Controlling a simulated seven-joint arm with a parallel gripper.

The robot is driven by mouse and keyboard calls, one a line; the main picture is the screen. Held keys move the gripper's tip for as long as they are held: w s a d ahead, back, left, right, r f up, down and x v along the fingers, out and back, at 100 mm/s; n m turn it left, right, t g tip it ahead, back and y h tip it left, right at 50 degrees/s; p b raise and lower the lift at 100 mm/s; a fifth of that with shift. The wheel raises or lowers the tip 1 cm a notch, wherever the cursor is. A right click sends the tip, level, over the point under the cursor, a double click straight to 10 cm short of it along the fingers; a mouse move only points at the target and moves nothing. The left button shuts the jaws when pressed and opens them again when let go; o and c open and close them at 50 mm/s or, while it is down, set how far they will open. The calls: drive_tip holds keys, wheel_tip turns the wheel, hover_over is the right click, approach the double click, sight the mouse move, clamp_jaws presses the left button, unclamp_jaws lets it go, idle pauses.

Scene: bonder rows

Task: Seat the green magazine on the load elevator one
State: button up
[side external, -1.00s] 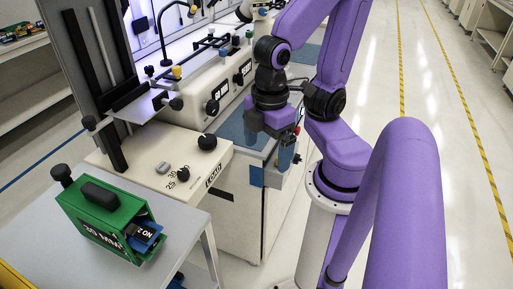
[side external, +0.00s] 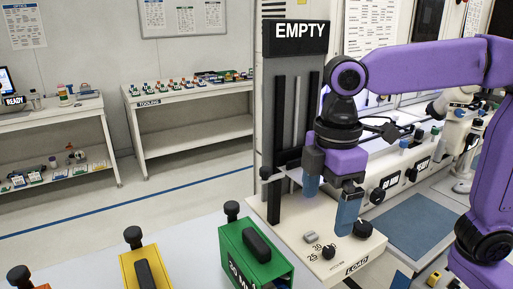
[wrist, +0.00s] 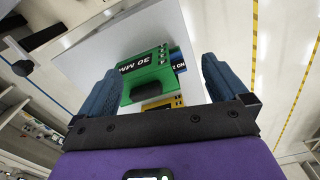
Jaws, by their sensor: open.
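The green magazine (side external: 258,250) stands on the grey table in front of the load elevator. It has a black top handle, a black knob and a "30 MM" label. In the wrist view it (wrist: 138,91) lies beyond and between my fingers, label upside down. The load elevator (side external: 292,95) is a tall grey column with dark rails and an "EMPTY" sign. Its thin plate is partly hidden by my gripper. My gripper (side external: 330,198) is open and empty, above the cream LOAD panel (side external: 300,250), right of and apart from the magazine. The fingers show in the wrist view (wrist: 160,90).
The LOAD panel carries a black dial (side external: 362,229) and smaller knobs under my fingers. A tooling bench (side external: 190,107) stands behind, with open floor before it.

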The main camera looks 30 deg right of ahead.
sight(256, 238)
drive_tip(key=w+a+r+n, duration=0.2)
drive_tip(key=w+a+r, duration=0.5)
drive_tip(key=a+r, duration=0.15)
drive_tip(key=f, duration=1.7)
drive_tip(key=shift+w+a+f, duration=0.1)
drive_tip(key=shift+a+f, duration=0.15)
drive_tip(key=shift+f, duration=0.05)
drive_tip(key=shift+r, duration=0.1)
drive_tip(key=c, duration=1.6)
drive_tip(key=shift+r, duration=3.5)
